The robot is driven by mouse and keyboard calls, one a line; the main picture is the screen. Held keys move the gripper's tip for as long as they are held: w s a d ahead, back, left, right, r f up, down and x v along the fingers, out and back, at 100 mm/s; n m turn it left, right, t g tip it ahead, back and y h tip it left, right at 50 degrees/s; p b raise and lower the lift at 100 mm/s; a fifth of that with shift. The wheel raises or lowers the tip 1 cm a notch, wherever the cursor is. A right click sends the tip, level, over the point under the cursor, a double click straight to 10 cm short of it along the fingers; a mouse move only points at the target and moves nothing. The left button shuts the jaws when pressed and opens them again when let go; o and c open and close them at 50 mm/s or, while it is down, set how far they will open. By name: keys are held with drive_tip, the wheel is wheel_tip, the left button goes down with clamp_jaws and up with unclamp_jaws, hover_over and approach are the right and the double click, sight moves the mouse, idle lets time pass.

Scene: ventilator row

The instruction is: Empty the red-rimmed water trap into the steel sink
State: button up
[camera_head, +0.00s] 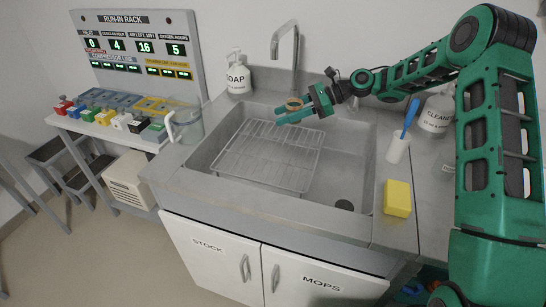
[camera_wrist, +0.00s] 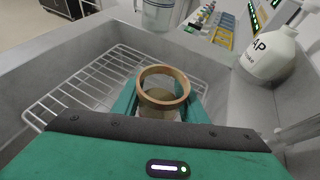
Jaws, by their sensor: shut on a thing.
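The water trap (camera_wrist: 163,71) is a small cup with an orange-brown rim; the rim looks more tan than red. It also shows in the head view (camera_head: 293,102). My gripper (camera_head: 296,114) is shut on it and holds it over the back of the steel sink (camera_head: 345,178). In the wrist view, the green fingers of my gripper (camera_wrist: 160,104) stand on either side of the cup. Its open top faces the wrist camera, and its inside looks brownish. Its lower part is hidden, and I cannot tell whether it holds water.
A wire rack (camera_head: 268,152) lies in the sink's left part; the right part, with the drain (camera_head: 344,205), is clear. A faucet (camera_head: 287,50) and soap bottle (camera_head: 238,75) stand behind. A yellow sponge (camera_head: 397,198), brush holder (camera_head: 398,150) and cleaner bottle (camera_head: 437,114) stand right. A clear jug (camera_head: 185,122) stands left.

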drive_tip(key=shift+n+t+h, duration=0.8)
drive_tip(key=shift+n+h, duration=0.1)
drive_tip(key=shift+s+a+f, duration=0.2)
drive_tip(key=shift+s+f, duration=0.1)
drive_tip(key=shift+f, duration=0.45)
drive_tip(key=shift+s+a+f, duration=0.2)
drive_tip(key=shift+s+f, duration=0.05)
drive_tip(key=shift+f, duration=0.5)
drive_tip(key=shift+s+a+f, duration=0.2)
drive_tip(key=shift+s+f, duration=0.1)
drive_tip(key=shift+f, duration=0.45)
drive_tip(key=shift+s+a+r+n+t+h+p, duration=0.35)
drive_tip(key=shift+s+a+n+t+h, duration=0.2)
drive_tip(key=shift+s+n+t+h, duration=0.4)
drive_tip(key=shift+w, duration=0.2)
drive_tip(key=shift+r+n+t+h+p, duration=0.55)
drive_tip(key=shift+t+h+p, duration=0.35)
drive_tip(key=shift+t, duration=0.15)
drive_tip(key=shift+w+d+f+n+t+h+p, duration=0.1)
drive_tip(key=shift+f+n+t+h+p, duration=0.15)
drive_tip(key=shift+f+n+t+p, duration=0.2)
drive_tip(key=shift+r+n+t+h+p, duration=0.3)
drive_tip(key=shift+n+t+h+p, duration=0.1)
drive_tip(key=shift+t+p, duration=0.2)
drive_tip(key=shift+s+a+r+n+t+h+p, duration=0.25)
drive_tip(key=shift+s+n+t+h+p, duration=0.15)
drive_tip(key=shift+t+p, duration=0.25)
idle(0.9)
